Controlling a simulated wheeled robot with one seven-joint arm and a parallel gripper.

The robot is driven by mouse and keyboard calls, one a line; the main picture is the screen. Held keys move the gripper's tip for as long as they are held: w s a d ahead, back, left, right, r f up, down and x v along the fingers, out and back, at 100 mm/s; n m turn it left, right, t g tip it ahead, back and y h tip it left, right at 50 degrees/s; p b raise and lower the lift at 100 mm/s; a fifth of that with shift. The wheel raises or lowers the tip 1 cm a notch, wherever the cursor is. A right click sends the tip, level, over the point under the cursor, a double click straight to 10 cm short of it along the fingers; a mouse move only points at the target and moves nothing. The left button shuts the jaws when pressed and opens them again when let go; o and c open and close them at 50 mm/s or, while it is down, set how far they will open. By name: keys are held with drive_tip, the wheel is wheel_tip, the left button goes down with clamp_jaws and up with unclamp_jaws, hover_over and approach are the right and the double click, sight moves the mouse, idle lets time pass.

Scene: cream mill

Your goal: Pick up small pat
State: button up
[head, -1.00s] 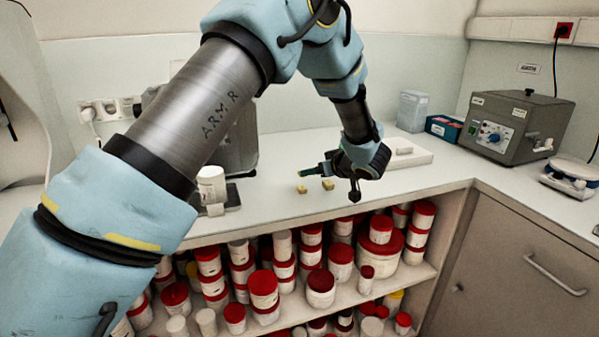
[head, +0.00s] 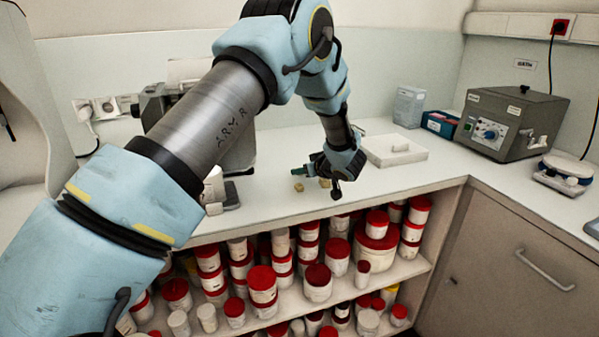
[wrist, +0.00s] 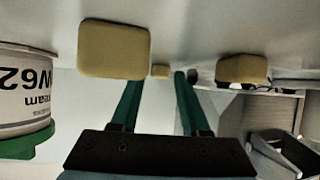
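Three yellow pats show in the wrist view: a large one on the left (wrist: 114,50), a medium one on the right (wrist: 242,69), and a small pat (wrist: 160,71) between them. The small pat appears between the tips of my gripper's green fingers (wrist: 158,80), which are apart with a gap between them. I cannot tell whether it lies within the fingers' reach or beyond. In the head view, my gripper (head: 298,171) is low over the counter, and two pats show just below it, one left (head: 299,187) and one right (head: 324,183). The small pat cannot be made out there.
A white tub with a green lid (wrist: 22,100) stands close on the left in the wrist view. A white tray (head: 395,155) lies right of my gripper on the counter (head: 270,205). A grey machine (head: 512,123) is farther right. Red-lidded jars fill the shelves below.

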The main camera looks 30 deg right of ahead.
clamp_jaws()
idle(0.4)
